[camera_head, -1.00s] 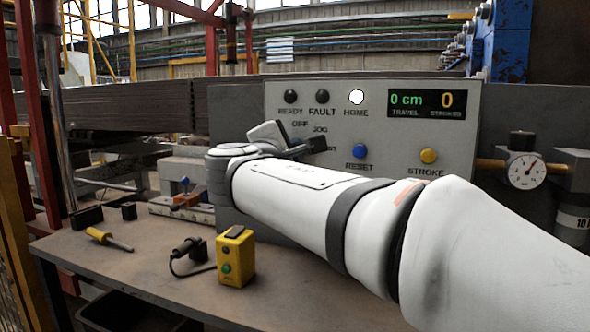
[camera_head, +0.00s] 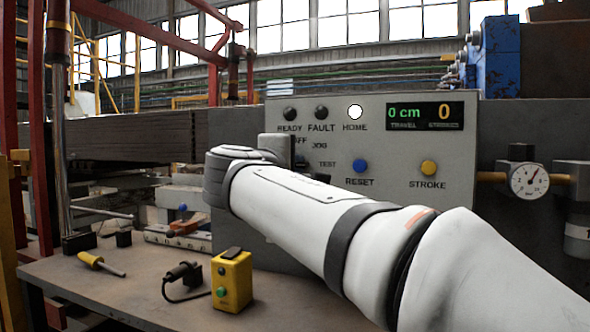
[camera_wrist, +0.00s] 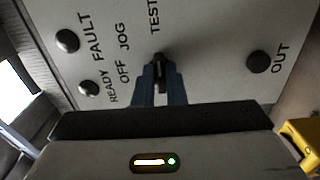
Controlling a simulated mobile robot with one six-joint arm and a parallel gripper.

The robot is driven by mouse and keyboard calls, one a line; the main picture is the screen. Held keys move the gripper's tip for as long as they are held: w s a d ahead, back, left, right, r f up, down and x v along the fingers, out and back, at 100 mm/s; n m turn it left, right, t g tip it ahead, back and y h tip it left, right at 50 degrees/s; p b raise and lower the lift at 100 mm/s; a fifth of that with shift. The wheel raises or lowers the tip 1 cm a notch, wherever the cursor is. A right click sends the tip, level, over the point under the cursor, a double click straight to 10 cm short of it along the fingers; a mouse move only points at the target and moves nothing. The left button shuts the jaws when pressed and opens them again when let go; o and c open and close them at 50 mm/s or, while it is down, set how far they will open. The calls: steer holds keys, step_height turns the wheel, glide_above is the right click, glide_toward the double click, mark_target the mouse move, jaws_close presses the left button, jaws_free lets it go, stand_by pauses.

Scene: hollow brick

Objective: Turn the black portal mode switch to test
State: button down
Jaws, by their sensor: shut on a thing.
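The black portal mode switch (camera_wrist: 159,72) shows in the wrist view on the grey panel, below the TEST label and near OFF and JOG. My gripper (camera_wrist: 160,82) has its two blue-grey fingers on either side of the knob, shut on it. The knob's long side runs up and down in that view, in line with TEST; which end is its pointer is hard to tell. In the head view my gripper (camera_head: 288,152) is at the panel's left part, and my wrist and arm hide most of the switch.
The control panel (camera_head: 440,155) also carries a blue RESET button (camera_head: 360,166), a yellow STROKE button (camera_head: 428,168) and a display (camera_head: 425,116). A round black knob (camera_wrist: 258,62) sits beside OUT.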

steer(key=shift+f, duration=0.1)
steer(key=c, duration=1.5)
jaws_free()
steer(key=p+v, duration=0.1)
steer(key=v, duration=0.6)
steer(key=shift+s+p, duration=0.3)
steer(key=shift+s, duration=0.05)
